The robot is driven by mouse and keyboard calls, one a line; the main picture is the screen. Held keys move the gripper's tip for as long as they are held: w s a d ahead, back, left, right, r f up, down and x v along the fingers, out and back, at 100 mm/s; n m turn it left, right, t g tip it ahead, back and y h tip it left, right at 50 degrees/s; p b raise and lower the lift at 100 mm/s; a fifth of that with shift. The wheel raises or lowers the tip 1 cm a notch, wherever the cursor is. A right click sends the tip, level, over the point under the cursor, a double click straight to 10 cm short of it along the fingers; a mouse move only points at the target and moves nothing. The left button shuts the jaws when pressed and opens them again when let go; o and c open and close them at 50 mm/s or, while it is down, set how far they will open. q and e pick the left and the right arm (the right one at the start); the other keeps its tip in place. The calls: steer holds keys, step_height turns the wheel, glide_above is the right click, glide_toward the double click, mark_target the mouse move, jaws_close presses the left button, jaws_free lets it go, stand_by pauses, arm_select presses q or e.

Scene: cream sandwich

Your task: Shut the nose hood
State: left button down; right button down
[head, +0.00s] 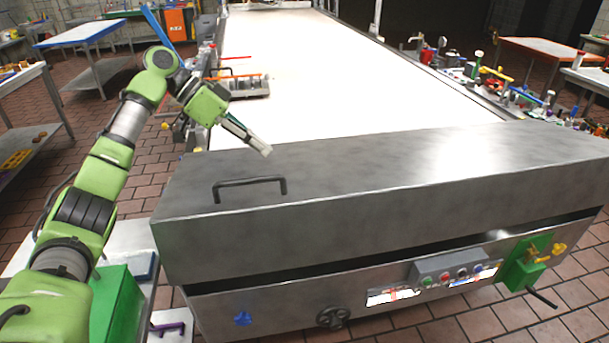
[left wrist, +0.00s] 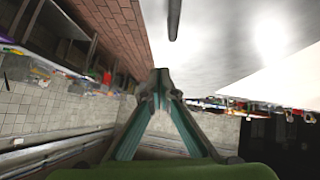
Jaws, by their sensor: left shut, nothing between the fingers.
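The nose hood (head: 400,180) is a long grey metal cover across the near end of the machine. Its top lies nearly level, and a dark gap shows between its lower front edge and the front panel (head: 270,305). A dark bar handle (head: 250,181) is on the hood's top at the left; a dark bar, apparently this handle (left wrist: 174,20), shows at the top of the left wrist view. My left gripper (head: 266,150) is shut and empty, over the hood's back edge, behind the handle. Its fingertips (left wrist: 162,76) meet in the left wrist view. Whether they touch the hood I cannot tell. My right gripper is out of view.
The white conveyor bed (head: 310,70) stretches away behind the hood. A button box (head: 455,273) and a green box with a yellow knob (head: 525,265) are on the front. A cluttered side shelf (head: 480,85) lies right. Side tables stand left, with tiled floor between.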

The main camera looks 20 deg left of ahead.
mark_target(304, 198)
arm_select(q)
steer(key=shift+d, duration=0.1)
steer(key=p+x, duration=0.1)
steer(key=x, duration=0.2)
steer(key=p+x, duration=0.1)
steer(key=x, duration=0.2)
steer(key=p+x, duration=0.1)
steer(key=x, duration=0.2)
steer(key=shift+s+d+r, duration=0.15)
steer(key=shift+s+d, duration=0.1)
steer(key=shift+s, duration=0.1)
steer(key=f, duration=0.1)
steer(key=f+p, duration=0.1)
steer(key=shift+s+d+f, duration=0.15)
steer(key=shift+s+f, duration=0.1)
steer(key=shift+s, duration=0.05)
steer(key=shift+s+f+p, duration=0.25)
steer(key=shift+f+p, duration=0.05)
steer(key=shift+f, duration=0.25)
steer(key=shift+w+f, duration=0.15)
steer(key=shift+f, duration=0.1)
steer(key=shift+d, duration=0.1)
steer(key=shift+f, duration=0.1)
